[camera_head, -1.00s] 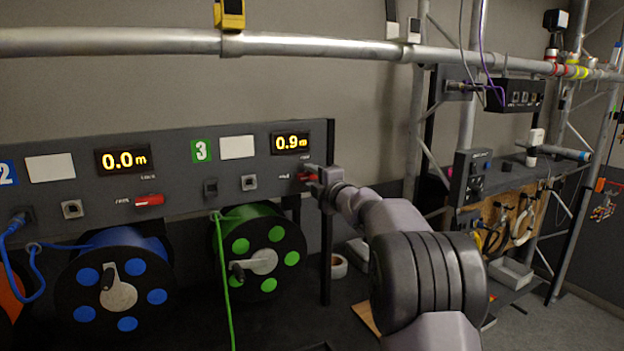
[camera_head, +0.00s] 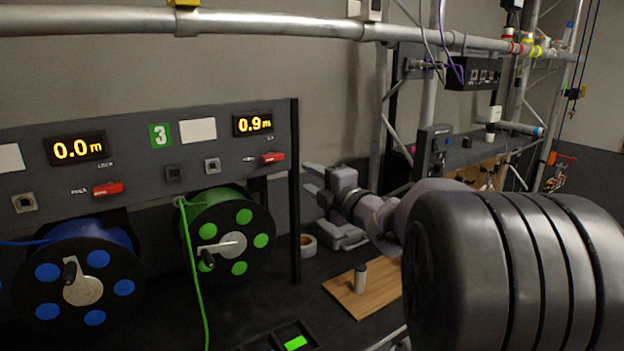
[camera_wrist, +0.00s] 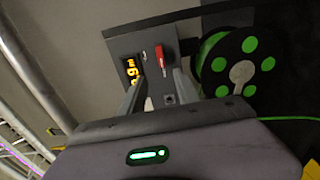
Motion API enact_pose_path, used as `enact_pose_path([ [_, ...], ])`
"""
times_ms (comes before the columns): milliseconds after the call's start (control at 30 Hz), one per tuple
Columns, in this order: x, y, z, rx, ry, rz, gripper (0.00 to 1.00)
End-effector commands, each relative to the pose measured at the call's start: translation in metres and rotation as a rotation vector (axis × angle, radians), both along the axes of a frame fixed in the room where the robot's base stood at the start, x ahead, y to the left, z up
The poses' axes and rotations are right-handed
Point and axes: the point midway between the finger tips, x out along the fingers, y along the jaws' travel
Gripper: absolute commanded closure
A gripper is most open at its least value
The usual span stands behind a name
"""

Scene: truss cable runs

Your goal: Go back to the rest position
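My gripper (camera_head: 312,179) is in the middle of the head view, right of the dark panel's end post. Its two fingers are apart with nothing between them. In the wrist view the open fingers (camera_wrist: 158,92) point toward the panel. The red lever (camera_head: 273,157) under the 0.9 m display (camera_head: 253,124) is free of the gripper; it also shows in the wrist view (camera_wrist: 160,60). The green reel (camera_head: 232,243) hangs below, with a green cable (camera_head: 192,280) running down from it. My arm reaches in from the lower right.
A second red lever (camera_head: 108,189) and a blue reel (camera_head: 83,282) are at left. The silver truss tube (camera_head: 270,24) crosses above. A wooden board (camera_head: 375,292) with a small cylinder (camera_head: 360,278) and a tape roll (camera_head: 308,245) lie on the bench below my arm.

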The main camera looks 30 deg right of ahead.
Motion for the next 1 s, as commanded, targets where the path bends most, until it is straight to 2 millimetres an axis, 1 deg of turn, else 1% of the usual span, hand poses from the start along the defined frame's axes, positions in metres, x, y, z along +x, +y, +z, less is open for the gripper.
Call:
enact_pose_path([
  [333, 0.000, 0.001, 0.002, 0.015, 0.001, -0.010, 0.62],
  [367, -0.001, 0.003, 0.005, 0.044, 0.005, -0.028, 0.62],
  [400, -0.005, 0.008, 0.010, 0.112, 0.016, -0.069, 0.62],
  [467, -0.020, 0.021, 0.017, 0.292, 0.044, -0.171, 0.62],
  [500, -0.038, 0.033, 0.015, 0.463, 0.077, -0.258, 0.62],
  [533, -0.056, 0.046, 0.008, 0.610, 0.110, -0.326, 0.62],
  [567, -0.078, 0.060, -0.004, 0.764, 0.152, -0.395, 0.62],
  [600, -0.109, 0.083, -0.026, 0.965, 0.219, -0.483, 0.62],
  [667, -0.153, 0.117, -0.058, 1.212, 0.324, -0.591, 0.62],
  [700, -0.181, 0.140, -0.079, 1.350, 0.397, -0.654, 0.62],
  [767, -0.221, 0.174, -0.106, 1.520, 0.508, -0.739, 0.62],
  [800, -0.245, 0.195, -0.120, 1.611, 0.580, -0.789, 0.62],
  [900, -0.293, 0.236, -0.145, 1.769, 0.732, -0.891, 0.62],
  [1000, -0.320, 0.258, -0.157, 1.845, 0.825, -0.954, 0.62],
])
